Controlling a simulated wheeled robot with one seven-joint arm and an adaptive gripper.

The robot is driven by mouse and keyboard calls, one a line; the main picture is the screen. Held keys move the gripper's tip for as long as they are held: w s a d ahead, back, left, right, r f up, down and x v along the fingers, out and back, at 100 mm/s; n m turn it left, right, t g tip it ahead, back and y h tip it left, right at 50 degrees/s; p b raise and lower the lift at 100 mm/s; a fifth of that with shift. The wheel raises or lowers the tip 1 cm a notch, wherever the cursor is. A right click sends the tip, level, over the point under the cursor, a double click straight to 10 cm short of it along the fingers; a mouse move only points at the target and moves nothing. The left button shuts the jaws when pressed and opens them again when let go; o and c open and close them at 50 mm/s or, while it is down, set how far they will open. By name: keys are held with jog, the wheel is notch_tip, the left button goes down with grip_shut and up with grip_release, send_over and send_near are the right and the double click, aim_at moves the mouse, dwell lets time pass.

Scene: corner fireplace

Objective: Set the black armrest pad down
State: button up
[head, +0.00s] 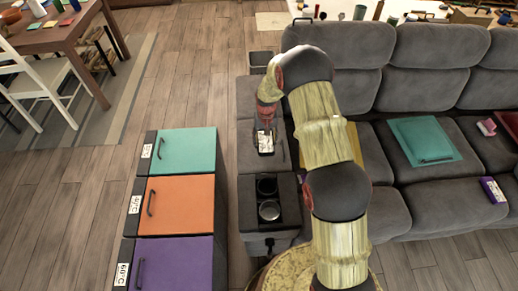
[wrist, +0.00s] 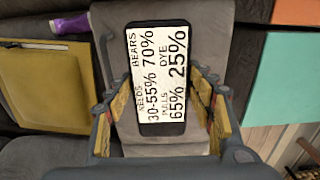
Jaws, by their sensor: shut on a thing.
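The black armrest pad (wrist: 132,60) is a dark, rounded slab with a white label of percentages on its top. In the wrist view it lies lengthwise between the fingers of my gripper (wrist: 162,100), which is shut on it. In the head view the pad (head: 265,150) shows small, just below my gripper (head: 265,128), over the grey sofa armrest (head: 247,150). Grey upholstery is directly under it in the wrist view. I cannot tell whether the pad touches that surface. My arm hides part of the sofa in the head view.
A console with two cup holders (head: 268,188) adjoins the armrest in front. Teal (head: 185,150), orange (head: 182,203) and purple (head: 175,262) bins stand to the left.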

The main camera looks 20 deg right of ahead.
aim_at(261, 139)
jog(key=f, duration=0.1)
jog(key=w+a+f, duration=0.1)
jog(key=shift+w+a+f+b, duration=0.25)
jog(key=shift+a+f+b, duration=0.05)
jog(key=shift+a+f, duration=0.1)
jog(key=shift+w+a+f+b, duration=0.15)
jog(key=shift+f+b, duration=0.25)
jog(key=shift+f, duration=0.5)
jog(key=shift+w+a+f+b, duration=0.1)
jog(key=shift+f+b, duration=0.25)
jog(key=shift+f, duration=0.55)
jog(key=shift+f, duration=0.15)
jog(key=o, duration=1.2)
jog(key=shift+s, duration=0.1)
jog(key=shift+c, duration=0.2)
